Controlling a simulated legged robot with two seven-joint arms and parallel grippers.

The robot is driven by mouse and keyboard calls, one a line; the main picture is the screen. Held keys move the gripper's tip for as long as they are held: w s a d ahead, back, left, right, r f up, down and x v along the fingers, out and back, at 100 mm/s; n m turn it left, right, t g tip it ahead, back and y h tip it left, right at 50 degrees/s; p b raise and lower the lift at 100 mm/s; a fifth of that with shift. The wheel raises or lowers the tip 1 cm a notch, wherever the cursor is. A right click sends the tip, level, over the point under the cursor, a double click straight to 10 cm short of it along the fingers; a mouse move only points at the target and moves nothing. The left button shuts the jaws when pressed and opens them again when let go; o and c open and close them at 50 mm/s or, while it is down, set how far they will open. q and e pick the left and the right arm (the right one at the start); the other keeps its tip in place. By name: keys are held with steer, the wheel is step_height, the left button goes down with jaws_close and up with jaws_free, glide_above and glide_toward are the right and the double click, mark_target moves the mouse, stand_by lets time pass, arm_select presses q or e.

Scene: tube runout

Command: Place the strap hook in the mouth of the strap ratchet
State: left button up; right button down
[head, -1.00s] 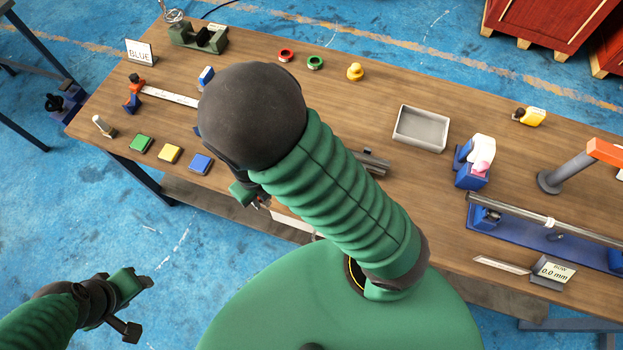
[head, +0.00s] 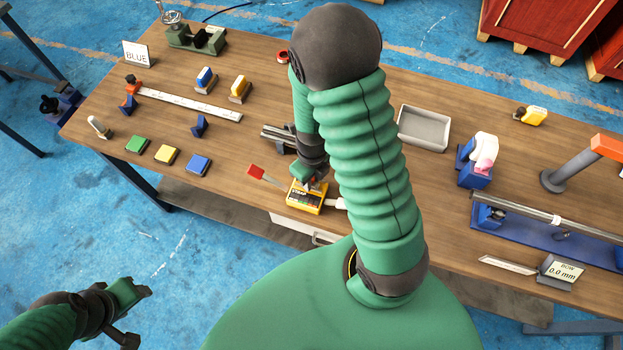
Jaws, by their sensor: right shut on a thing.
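A yellow block with a dark label (head: 307,197) lies near the table's front edge in the head view, and I take it for the strap ratchet. A red tab on a thin grey stem (head: 255,171) sticks out at its left, and a pale piece shows at its right. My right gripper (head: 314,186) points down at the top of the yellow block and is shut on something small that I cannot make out. I cannot tell the strap hook apart from these parts. My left gripper (head: 141,312) is open and empty, off the table at lower left.
A grey bar-like part (head: 277,134) lies just behind the yellow block. A grey tray (head: 424,128) stands to the right of my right arm. Green, yellow and blue pads (head: 168,154) lie at left. A long tube on a blue base (head: 545,215) is at right.

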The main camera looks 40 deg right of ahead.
steer(key=c, duration=1.5)
jaws_free()
steer(key=shift+w+f, duration=0.1)
steer(key=o, duration=0.3)
steer(key=shift+w+d+f, duration=0.1)
steer(key=shift+w, duration=0.05)
steer(key=shift+d, duration=0.35)
step_height(320, 180, up, 12)
steer(key=f+p, duration=0.1)
steer(key=p, duration=0.3)
arm_select(q)
steer(key=r, duration=0.4)
steer(key=shift+w+d, duration=0.2)
steer(key=shift+d, duration=0.1)
arm_select(e)
steer(key=a+r+n, duration=0.1)
steer(key=a+n, duration=0.2)
steer(key=n, duration=0.8)
steer(key=a+r+n+t, duration=0.1)
steer(key=a+n, duration=0.3)
steer(key=n, duration=0.8)
steer(key=a+r+n+t, duration=0.1)
steer(key=a+r+n, duration=0.2)
steer(key=n, duration=0.9)
steer(key=shift+w+a+r, duration=0.15)
steer(key=shift+w+a, duration=0.05)
steer(key=shift+w, duration=0.05)
